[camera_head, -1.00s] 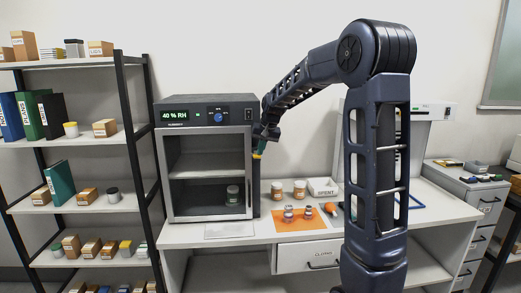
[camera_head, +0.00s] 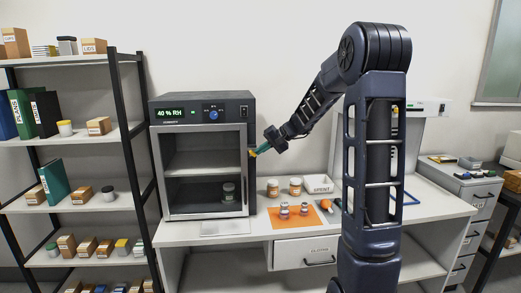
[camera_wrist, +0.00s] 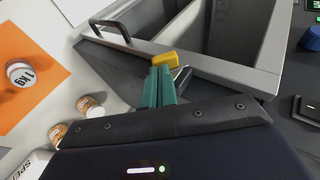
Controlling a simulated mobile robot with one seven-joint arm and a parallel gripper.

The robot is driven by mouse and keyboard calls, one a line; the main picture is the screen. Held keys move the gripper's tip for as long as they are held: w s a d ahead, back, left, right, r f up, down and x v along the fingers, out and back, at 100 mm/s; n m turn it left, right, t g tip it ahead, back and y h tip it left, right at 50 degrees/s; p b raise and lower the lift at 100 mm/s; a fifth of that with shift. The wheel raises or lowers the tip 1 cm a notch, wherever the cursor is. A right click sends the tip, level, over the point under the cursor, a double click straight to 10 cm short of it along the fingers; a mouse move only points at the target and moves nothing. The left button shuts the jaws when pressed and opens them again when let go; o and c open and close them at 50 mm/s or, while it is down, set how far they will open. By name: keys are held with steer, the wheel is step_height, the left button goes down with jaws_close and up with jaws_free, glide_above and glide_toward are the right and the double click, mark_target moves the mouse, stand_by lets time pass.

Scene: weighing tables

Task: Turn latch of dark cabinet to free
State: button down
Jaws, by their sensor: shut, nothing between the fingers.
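The dark cabinet (camera_head: 251,118) stands on the white table, its glass-fronted door (camera_head: 205,218) looking shut. My gripper (camera_head: 254,153) is at the right edge of the cabinet front, at about mid-height of the door. In the wrist view, its teal fingers (camera_wrist: 163,72) are shut and empty, with a yellow tip against or very near the door frame. A small dark looped part (camera_wrist: 182,76), perhaps the latch, shows right beside the fingertips. Its turn position and any contact cannot be told. The door's bar handle (camera_wrist: 112,28) is farther up the picture.
An orange mat (camera_head: 285,223) with small weights lies right of the cabinet, with two jars (camera_head: 273,188) and a white bin (camera_head: 318,186) behind it. A shelf rack (camera_head: 128,150) stands close on the left. A blue knob (camera_head: 213,115) is on the cabinet's top panel.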

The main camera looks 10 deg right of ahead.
mark_target(255, 156)
steer(key=f+y, duration=0.1)
steer(key=y, duration=0.1)
steer(key=m+y, duration=0.1)
steer(key=y, duration=0.1)
steer(key=f+t+y, duration=0.1)
steer(key=y, duration=0.1)
steer(key=shift+d+f, duration=0.25)
steer(key=shift+f, duration=0.25)
stand_by(1.0)
stand_by(0.3)
